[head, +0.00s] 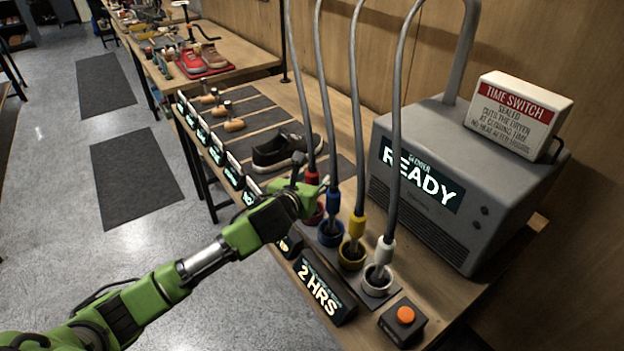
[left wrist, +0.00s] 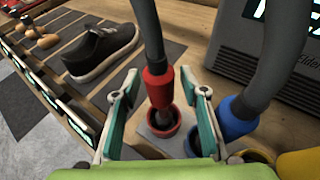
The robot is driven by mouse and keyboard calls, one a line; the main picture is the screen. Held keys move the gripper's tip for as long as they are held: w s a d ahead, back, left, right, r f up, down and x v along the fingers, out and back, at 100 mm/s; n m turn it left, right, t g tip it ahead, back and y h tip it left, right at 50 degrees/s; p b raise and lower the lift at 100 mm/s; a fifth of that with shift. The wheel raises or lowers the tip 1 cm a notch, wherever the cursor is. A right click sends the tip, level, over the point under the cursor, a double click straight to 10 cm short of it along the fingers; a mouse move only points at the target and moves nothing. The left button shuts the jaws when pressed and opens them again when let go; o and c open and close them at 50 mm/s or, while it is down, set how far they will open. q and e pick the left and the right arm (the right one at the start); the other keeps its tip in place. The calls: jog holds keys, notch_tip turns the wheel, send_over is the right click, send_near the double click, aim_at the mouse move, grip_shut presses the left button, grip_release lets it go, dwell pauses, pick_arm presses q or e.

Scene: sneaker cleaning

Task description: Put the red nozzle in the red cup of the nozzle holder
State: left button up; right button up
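The red nozzle (head: 312,178) hangs on the end of a grey hose. In the left wrist view, the red nozzle (left wrist: 158,86) is upright, with its dark tip down in the mouth of the red cup (left wrist: 165,128). The red cup (head: 317,215) is partly hidden by my gripper in the head view. My left gripper (head: 311,190) is at the red nozzle. In the left wrist view, its two teal-padded fingers (left wrist: 164,88) stand wide apart on either side of the nozzle, with gaps showing. My right gripper is not in view.
The blue nozzle (head: 332,202), yellow nozzle (head: 356,224) and white nozzle (head: 384,251) sit in cups alongside. The blue one is close to my right-hand finger. A dark sneaker (head: 284,148) lies behind. The grey dryer (head: 470,180) stands right; an orange button (head: 405,315) is in front.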

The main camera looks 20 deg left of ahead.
pick_arm(q)
jog(key=shift+r, duration=0.2)
jog(key=v, duration=1.2)
jog(key=shift+b, duration=0.45)
jog(key=shift+f, duration=0.1)
